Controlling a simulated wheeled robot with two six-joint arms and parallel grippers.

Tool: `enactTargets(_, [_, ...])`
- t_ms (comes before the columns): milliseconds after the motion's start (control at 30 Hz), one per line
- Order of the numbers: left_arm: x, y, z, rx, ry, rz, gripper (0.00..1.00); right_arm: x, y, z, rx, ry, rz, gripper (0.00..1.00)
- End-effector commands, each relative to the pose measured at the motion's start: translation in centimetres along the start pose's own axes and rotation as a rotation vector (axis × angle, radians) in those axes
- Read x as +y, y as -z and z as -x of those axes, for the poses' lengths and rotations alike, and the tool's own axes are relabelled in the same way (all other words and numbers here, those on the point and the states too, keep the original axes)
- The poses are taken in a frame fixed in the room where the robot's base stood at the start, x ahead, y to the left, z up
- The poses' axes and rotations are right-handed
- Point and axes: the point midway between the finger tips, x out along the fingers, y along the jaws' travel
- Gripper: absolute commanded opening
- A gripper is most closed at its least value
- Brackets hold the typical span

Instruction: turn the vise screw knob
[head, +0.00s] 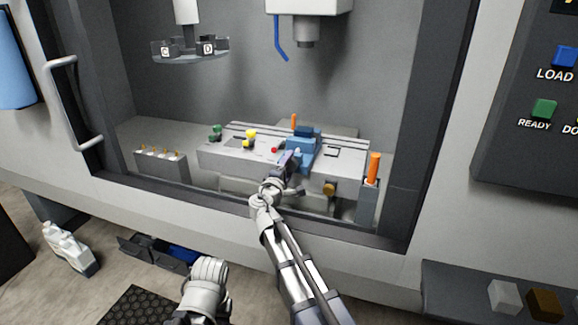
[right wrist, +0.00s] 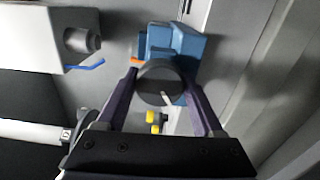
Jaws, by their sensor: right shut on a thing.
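The blue vise (head: 301,148) stands on the slotted machine table inside the booth. It also shows at the top of the right wrist view (right wrist: 178,45). The vise screw knob (right wrist: 158,76) is a dark round disc with a white mark, facing the wrist camera. My right gripper (head: 288,160) reaches in over the booth's front sill to the front of the vise. In the right wrist view its two purple fingers are shut on the knob, one on each side. The knob is hard to make out in the head view behind my gripper.
The machine table (head: 345,165) carries a yellow knob (head: 250,134), green pieces and a small red one. An orange handle (head: 374,167) stands at right. A spindle head with a blue nozzle (head: 280,40) hangs above. The sill (head: 330,228) runs beneath my right arm.

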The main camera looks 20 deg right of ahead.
Motion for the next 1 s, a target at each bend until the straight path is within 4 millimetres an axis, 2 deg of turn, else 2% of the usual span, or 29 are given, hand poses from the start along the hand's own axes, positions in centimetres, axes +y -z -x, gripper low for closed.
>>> enactTargets(200, [0.01, 0.00, -0.08, 0.000, 0.000, 0.000, 0.50, -0.11, -0.04, 0.06, 0.000, 0.001, -0.183, 0.13])
enactTargets(500, [0.01, 0.01, -0.11, 0.000, 0.000, 0.000, 0.50, -0.15, -0.03, 0.08, 0.000, 0.002, -0.359, 0.13])
enactTargets(1000, [0.01, 0.01, -0.14, 0.000, 0.000, 0.000, 0.50, -0.19, -0.04, 0.10, -0.001, 0.002, -0.448, 0.13])
